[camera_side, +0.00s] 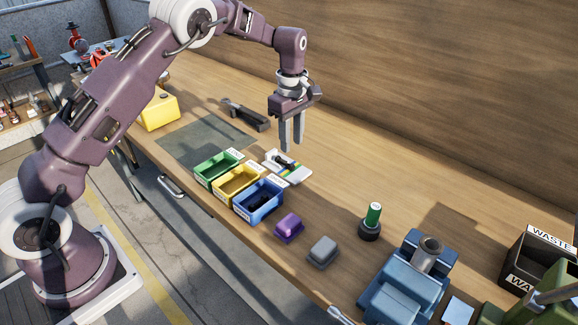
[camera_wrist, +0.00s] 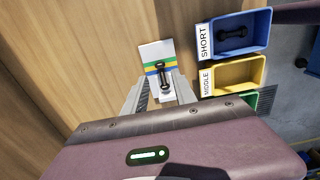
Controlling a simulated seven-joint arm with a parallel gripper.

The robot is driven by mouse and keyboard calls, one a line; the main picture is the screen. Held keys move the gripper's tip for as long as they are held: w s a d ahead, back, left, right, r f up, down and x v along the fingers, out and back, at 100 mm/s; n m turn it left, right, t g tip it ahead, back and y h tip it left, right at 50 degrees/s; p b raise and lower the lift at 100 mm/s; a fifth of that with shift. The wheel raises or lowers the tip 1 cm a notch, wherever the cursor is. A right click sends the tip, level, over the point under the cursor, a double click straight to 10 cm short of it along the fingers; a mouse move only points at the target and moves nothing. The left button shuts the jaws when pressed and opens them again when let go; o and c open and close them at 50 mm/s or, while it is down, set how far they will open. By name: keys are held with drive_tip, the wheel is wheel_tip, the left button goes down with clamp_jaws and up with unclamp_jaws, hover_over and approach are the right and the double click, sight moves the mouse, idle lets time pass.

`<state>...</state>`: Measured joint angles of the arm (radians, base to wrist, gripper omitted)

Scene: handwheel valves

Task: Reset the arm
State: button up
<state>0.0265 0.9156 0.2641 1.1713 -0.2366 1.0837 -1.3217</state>
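My gripper (camera_side: 291,148) hangs with its fingers pointing down above the table, near the striped white card (camera_side: 296,176). In the wrist view the fingers of my gripper (camera_wrist: 160,77) are apart, with nothing held between them. The card (camera_wrist: 152,50) has green, yellow and blue stripes. A small black dumbbell-shaped piece (camera_wrist: 165,76) shows on it, beyond and between the fingertips. My arm is stretched out from the left over the table.
Beside the card stand a green bin (camera_side: 207,177), a yellow bin (camera_side: 228,190) marked MIDDLE and a blue bin (camera_side: 249,212) marked SHORT. A dark piece (camera_wrist: 233,35) lies in the blue bin. A purple block (camera_side: 289,228), grey block (camera_side: 323,252) and blue vise (camera_side: 405,285) stand right.

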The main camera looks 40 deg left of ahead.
drive_tip(key=shift+r, duration=0.25)
drive_tip(key=s+d+r+m+t, duration=0.35)
drive_tip(key=s+r+m, duration=0.55)
drive_tip(key=s+r, duration=1)
drive_tip(key=s+d+f+m+t, duration=0.1)
drive_tip(key=s+m, duration=0.8)
drive_tip(key=s, duration=0.9)
drive_tip(key=shift+d+f+t, duration=0.15)
drive_tip(key=shift+d+t, duration=0.15)
drive_tip(key=shift+t, duration=0.25)
